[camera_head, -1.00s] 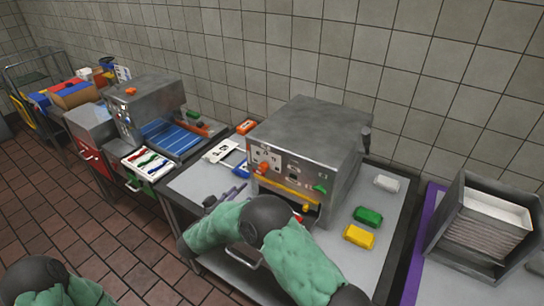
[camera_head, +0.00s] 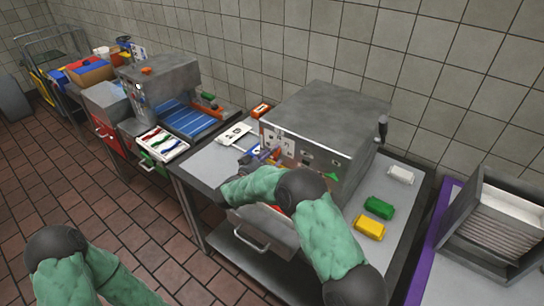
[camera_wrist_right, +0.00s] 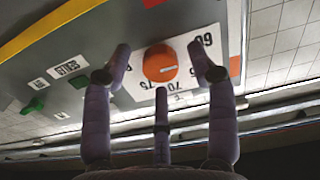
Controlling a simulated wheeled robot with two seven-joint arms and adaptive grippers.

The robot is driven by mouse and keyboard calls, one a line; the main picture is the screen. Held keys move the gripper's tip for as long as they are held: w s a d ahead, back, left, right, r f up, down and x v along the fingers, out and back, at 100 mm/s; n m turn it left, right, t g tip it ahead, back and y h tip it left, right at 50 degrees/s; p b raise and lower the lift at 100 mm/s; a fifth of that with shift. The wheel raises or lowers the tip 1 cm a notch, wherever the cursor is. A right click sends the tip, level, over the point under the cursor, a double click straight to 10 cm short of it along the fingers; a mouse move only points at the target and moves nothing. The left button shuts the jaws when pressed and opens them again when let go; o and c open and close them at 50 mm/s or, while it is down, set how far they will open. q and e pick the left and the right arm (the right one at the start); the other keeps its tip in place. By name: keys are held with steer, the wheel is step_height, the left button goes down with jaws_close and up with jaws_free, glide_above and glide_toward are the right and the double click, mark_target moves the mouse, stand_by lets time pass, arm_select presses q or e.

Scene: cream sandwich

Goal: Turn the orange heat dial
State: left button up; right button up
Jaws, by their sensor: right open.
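The orange heat dial (camera_wrist_right: 160,66) sits on a white plate with printed numbers in the right wrist view, with a light pointer line across it. My right gripper (camera_wrist_right: 161,66) is open around the dial. One finger stands on each side of it and a third finger is below. A gap shows between the fingers and the dial, and I cannot tell their depth from the panel. In the head view, my right gripper (camera_head: 256,160) is at the left of the machine front (camera_head: 302,160), and my arm covers much of the front. My left gripper is out of view.
A green switch (camera_wrist_right: 36,106) and a yellow bar (camera_wrist_right: 48,28) are on the same panel.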

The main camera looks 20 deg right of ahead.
steer(key=shift+w+d, duration=0.15)
steer(key=shift+d, duration=0.05)
steer(key=c, duration=1.1)
steer(key=shift+c, duration=0.2)
